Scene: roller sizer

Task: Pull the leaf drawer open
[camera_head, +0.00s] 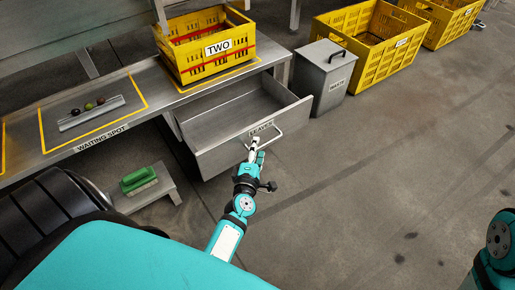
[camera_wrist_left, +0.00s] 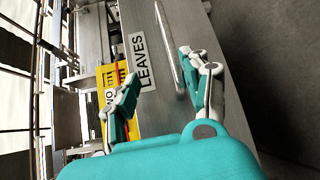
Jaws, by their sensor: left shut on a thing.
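The leaf drawer (camera_head: 205,158) is a grey metal drawer under the bench, with a "LEAVES" label on its front. It stands pulled out, and its visible inside is empty. Its bar handle (camera_head: 279,135) is on the drawer front; it also shows in the wrist view (camera_wrist_left: 167,45). My left gripper (camera_head: 255,147) is at the handle and shut on it. In the wrist view its two fingers (camera_wrist_left: 158,78) are on either side of the bar's near end; the exact contact is hard to see. My right gripper is out of view; only part of the right arm shows.
A yellow crate labelled "TWO" (camera_head: 187,67) stands on the bench above the drawer. A lidded grey bin (camera_head: 323,80) is close to the drawer's right side. A green brush (camera_head: 138,180) rests on a low stand at left. The floor (camera_head: 390,170) to the right is clear.

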